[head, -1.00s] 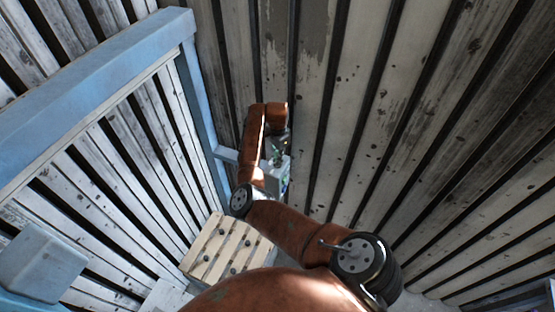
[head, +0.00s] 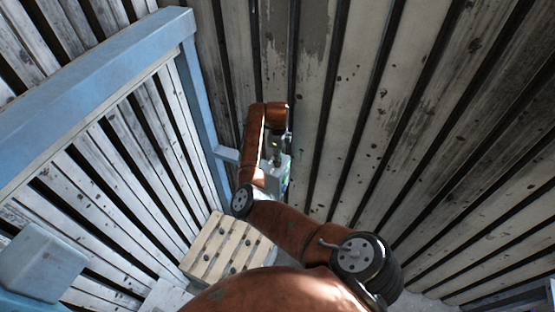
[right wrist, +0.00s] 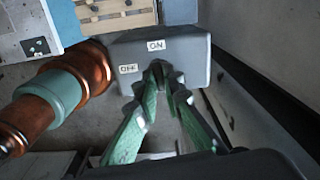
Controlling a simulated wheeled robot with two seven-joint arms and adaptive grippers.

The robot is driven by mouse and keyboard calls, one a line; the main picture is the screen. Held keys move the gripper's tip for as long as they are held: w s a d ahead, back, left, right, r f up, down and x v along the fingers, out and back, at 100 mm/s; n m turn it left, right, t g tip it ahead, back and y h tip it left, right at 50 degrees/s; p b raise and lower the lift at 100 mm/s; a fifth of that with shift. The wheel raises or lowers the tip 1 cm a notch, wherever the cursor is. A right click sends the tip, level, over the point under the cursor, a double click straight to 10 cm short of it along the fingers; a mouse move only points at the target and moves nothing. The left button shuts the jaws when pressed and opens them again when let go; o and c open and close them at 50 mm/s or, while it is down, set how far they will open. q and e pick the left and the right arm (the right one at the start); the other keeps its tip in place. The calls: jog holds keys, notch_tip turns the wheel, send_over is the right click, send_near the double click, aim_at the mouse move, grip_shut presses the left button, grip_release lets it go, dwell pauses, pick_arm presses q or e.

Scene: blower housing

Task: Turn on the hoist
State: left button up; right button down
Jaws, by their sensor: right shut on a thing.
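The hoist's switch box (right wrist: 195,50) is a grey box with a white ON label (right wrist: 155,45) and a white OFF label (right wrist: 128,69) in the right wrist view. My right gripper (right wrist: 167,75) has green fingers, with its tips together at the box face, just below ON and right of OFF. It is shut on the switch handle, which the fingertips mostly hide. In the head view, my right gripper (head: 276,152) is small and partly hidden by its wrist, just above a pale box (head: 280,172) by the wall. My left gripper is in neither view.
A pale slatted wooden pallet (head: 225,250) is low in the head view. A blue frame (head: 100,95) stands at left, and slatted walls (head: 350,100) enclose the space.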

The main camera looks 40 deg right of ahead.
jog(key=shift+m, duration=0.9)
jog(key=shift+d, duration=0.1)
jog(key=c, duration=2)
grip_release()
jog(key=shift+c, duration=0.2)
notch_tip(320, 180, up, 12)
